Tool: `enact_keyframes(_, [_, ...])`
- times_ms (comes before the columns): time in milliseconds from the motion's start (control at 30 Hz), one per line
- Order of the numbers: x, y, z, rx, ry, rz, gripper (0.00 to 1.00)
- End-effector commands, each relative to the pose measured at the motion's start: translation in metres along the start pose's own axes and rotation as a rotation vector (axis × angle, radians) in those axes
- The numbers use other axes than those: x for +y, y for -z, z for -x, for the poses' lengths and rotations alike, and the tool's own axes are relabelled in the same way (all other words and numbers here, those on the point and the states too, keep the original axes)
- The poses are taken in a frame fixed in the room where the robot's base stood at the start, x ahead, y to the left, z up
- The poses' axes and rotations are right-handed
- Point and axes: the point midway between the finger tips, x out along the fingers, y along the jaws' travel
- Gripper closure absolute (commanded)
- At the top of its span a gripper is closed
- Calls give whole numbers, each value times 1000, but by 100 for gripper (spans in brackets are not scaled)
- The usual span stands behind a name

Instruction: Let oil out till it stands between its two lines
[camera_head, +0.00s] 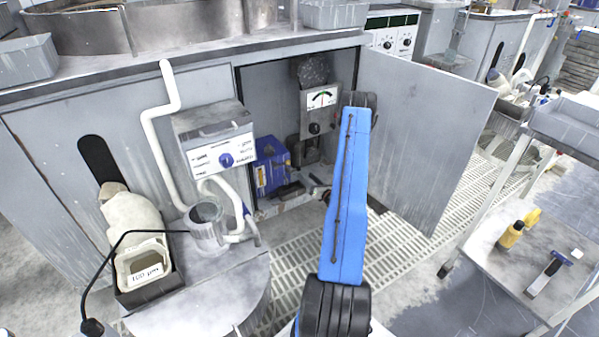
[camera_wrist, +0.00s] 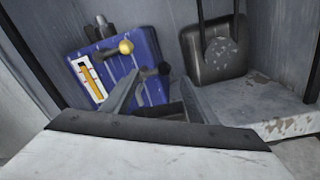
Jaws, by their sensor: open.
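A blue oil box (camera_head: 272,165) stands low inside the open cabinet. It also shows in the wrist view (camera_wrist: 150,60), with a yellow and white sight gauge (camera_wrist: 88,78) on its face and a brass ball knob (camera_wrist: 125,46) near its top. The gauge's two lines and the oil level are too small to read. My gripper (camera_head: 318,190) is open in front and to the right of the box. In the wrist view its fingers (camera_wrist: 155,98) point toward the box's lower right, with nothing seen held between them.
The cabinet door (camera_head: 425,130) stands open on the right. A meter panel (camera_head: 320,108) hangs inside above a dark rounded unit (camera_wrist: 215,50). A control box (camera_head: 215,145) with white pipes is at left. A cart (camera_head: 500,270) with a yellow bottle stands at right.

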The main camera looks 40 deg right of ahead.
Motion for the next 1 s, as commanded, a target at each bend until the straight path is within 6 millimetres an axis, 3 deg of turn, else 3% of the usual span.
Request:
enact_keyframes(200, [1, 0, -38, 0, -2, 2, 47])
enact_keyframes(400, [0, 0, -62, 0, -1, 1, 47])
enact_keyframes(867, [0, 0, -71, 0, 1, 0, 47])
enact_keyframes(1000, [0, 0, -71, 0, 1, 0, 80])
